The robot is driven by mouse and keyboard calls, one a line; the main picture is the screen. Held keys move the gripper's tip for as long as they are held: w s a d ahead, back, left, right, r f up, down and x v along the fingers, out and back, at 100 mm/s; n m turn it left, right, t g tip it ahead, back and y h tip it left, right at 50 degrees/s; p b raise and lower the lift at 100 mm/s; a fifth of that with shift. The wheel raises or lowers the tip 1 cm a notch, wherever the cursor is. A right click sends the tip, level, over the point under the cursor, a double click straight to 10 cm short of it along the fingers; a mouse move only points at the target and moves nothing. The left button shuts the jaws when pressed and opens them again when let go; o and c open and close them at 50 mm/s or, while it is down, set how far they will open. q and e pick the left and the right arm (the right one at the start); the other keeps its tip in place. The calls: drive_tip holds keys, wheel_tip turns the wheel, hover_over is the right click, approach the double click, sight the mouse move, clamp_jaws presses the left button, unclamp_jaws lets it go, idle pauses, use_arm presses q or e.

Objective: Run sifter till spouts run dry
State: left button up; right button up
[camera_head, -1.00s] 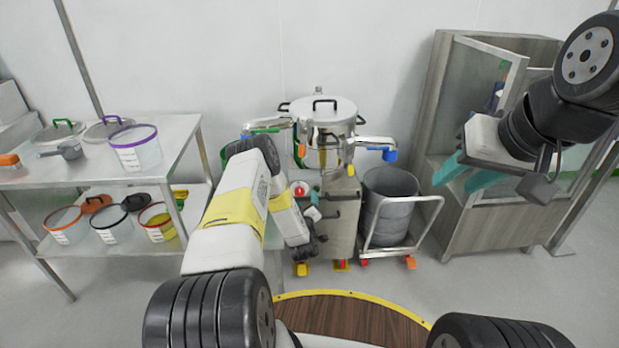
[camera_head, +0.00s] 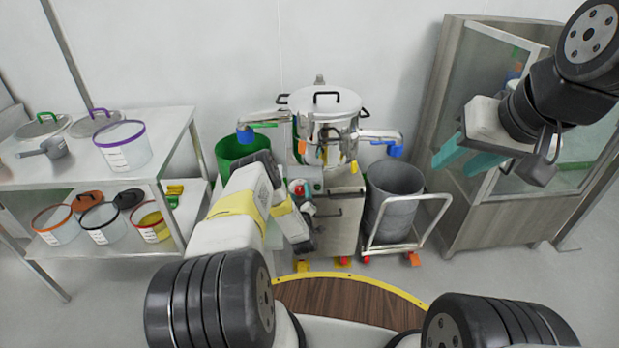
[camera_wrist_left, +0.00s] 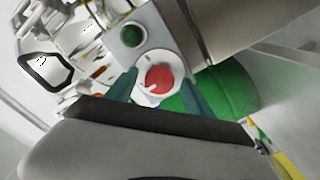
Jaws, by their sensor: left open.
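The sifter (camera_head: 325,118) is a steel drum with a lid, standing on a grey cabinet (camera_head: 340,225). Its left spout (camera_head: 262,121) ends in a blue piece above a green bin (camera_head: 232,151). Its right spout (camera_head: 380,134) also ends in blue, above a grey bin (camera_head: 397,185). Whether material runs from the spouts cannot be seen. A control box carries a red knob (camera_wrist_left: 159,79) on a white dial and a green button (camera_wrist_left: 131,34). My left gripper (camera_wrist_left: 163,82) is open, its teal fingers on either side of the knob; contact is unclear. My right gripper (camera_head: 464,157) is open and empty.
The grey bin stands on a wheeled trolley (camera_head: 432,213). A steel shelf unit (camera_head: 185,135) at left holds sieves, lids and a scoop. A cabinet with glass doors (camera_head: 460,110) stands at right. Open floor lies around the trolley and my base.

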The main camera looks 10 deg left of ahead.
use_arm(q)
drive_tip(key=shift+w+a, duration=0.1)
drive_tip(key=shift+w, duration=0.25)
clamp_jaws()
